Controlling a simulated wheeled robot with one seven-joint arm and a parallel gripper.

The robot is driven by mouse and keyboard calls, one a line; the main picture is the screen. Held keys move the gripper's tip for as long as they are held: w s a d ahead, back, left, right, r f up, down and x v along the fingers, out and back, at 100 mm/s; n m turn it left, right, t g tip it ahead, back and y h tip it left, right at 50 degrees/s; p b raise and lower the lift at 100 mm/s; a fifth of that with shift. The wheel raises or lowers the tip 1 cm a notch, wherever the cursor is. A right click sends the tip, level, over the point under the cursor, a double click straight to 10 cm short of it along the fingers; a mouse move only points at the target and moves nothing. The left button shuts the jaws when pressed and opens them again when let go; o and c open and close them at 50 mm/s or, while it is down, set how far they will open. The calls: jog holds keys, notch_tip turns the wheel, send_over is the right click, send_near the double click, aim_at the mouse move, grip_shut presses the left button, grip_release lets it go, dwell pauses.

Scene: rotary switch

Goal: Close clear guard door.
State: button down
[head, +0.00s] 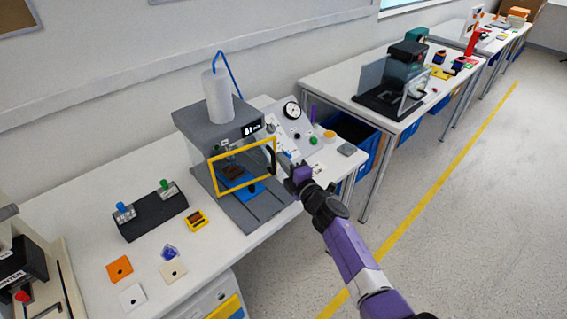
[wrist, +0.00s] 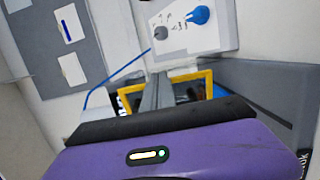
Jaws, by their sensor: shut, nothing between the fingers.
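The clear guard door has a yellow frame (head: 242,149) and a black handle (head: 272,158) on its right side. It stands at the front of the grey press machine (head: 193,127), its handle side appearing apart from the housing. Through it I see a brown piece on a blue fixture (head: 250,188). My gripper (head: 286,160) is shut and empty, just right of the handle; I cannot tell whether it touches. In the wrist view the yellow frame (wrist: 206,76) shows behind my grey fingers (wrist: 156,92), partly hidden by them.
A sloped panel with a gauge (head: 291,109) and buttons stands right of the machine. A black box with blue and green switches (head: 150,215) is on the left. Small coloured tiles lie at the table front. Open floor (head: 450,200) lies to the right.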

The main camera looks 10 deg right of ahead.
jog(key=shift+w+a+b, duration=0.1)
jog(key=shift+w+b, duration=0.2)
jog(key=shift+w, duration=0.3)
dwell(0.5)
jog(key=shift+s, duration=0.1)
